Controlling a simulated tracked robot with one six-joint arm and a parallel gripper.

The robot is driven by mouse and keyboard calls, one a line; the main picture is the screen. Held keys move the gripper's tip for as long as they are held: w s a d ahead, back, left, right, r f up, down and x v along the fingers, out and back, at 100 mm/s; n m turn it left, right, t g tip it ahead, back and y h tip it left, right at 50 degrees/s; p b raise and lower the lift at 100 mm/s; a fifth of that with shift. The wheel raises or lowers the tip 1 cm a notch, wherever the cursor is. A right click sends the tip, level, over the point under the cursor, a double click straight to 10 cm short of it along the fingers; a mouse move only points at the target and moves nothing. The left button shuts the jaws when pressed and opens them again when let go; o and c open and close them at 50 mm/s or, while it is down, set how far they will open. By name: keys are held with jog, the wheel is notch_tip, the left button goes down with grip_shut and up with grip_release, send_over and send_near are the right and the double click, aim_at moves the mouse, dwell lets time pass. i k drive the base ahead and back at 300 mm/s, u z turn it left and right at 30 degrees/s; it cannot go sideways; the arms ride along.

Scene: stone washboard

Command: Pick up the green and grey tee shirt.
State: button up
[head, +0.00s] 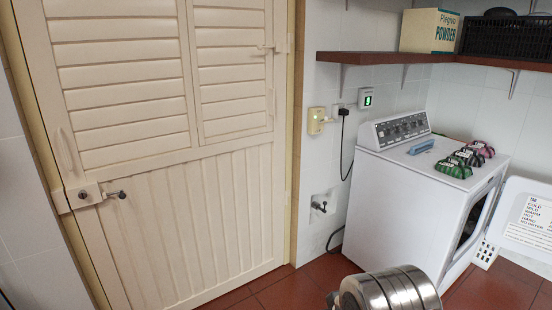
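A row of small folded or bundled items lies on top of the white washing machine (408,184) at the right of the head view. The nearest bundle (453,167) is green with dark and pale markings. It may be the green and grey tee shirt, but it is too small to be sure. Its sides touch or nearly touch the darker bundle behind it. My gripper is not identifiable in this view. A shiny metal cylinder (390,290) shows at the bottom edge; I cannot tell whether it is part of my arm.
A pink and dark bundle (481,149) and a blue object (420,146) also lie on the machine. A shelf (400,58) above holds a powder box (429,31) and a black crate (507,37). A white panel with text (528,213) stands right. A louvred door (160,130) fills the left.

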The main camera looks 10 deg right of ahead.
aim_at(454, 167)
jog(key=z, duration=0.2)
jog(key=i, duration=1.65)
jog(key=z, duration=0.55)
jog(key=i, duration=0.9)
jog(key=z, duration=0.55)
jog(key=i, duration=1.35)
jog(key=z, duration=0.35)
